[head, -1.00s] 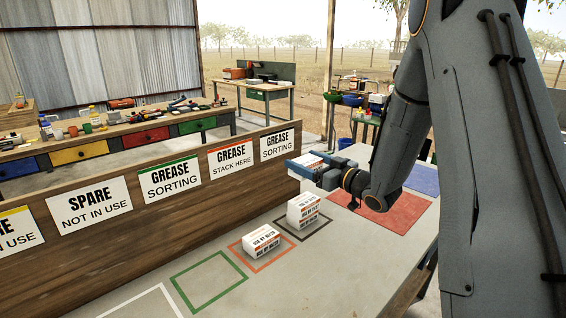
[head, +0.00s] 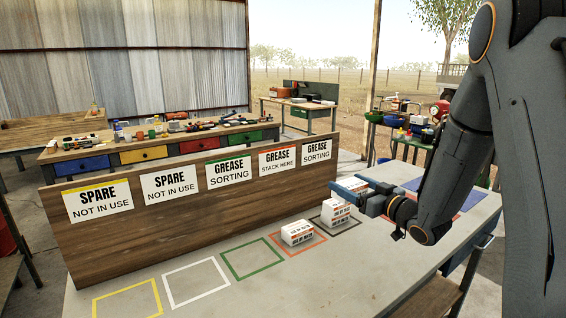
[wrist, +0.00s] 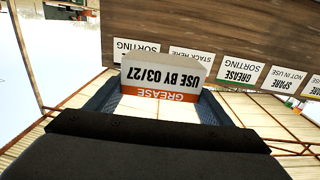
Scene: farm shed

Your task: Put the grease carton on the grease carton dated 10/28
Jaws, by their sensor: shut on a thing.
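My gripper (head: 358,197) is shut on a white grease carton with an orange band. In the head view the held carton (head: 352,183) shows partly between the fingers, above the table and near the black-outlined square. One white grease carton (head: 297,232) stands in the orange-red square. White carton stock (head: 337,213) stands in the black square just below my gripper; it looks tall, and I cannot tell whether it is one carton or two. The dates on the table cartons are too small to read.
A wooden board (head: 150,230) with signs runs along the table's far side; the STACK HERE sign (head: 278,161) has an orange stripe. The green (head: 250,259), white (head: 196,283) and yellow (head: 128,300) squares are empty. A workbench (head: 150,140) with tools stands behind.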

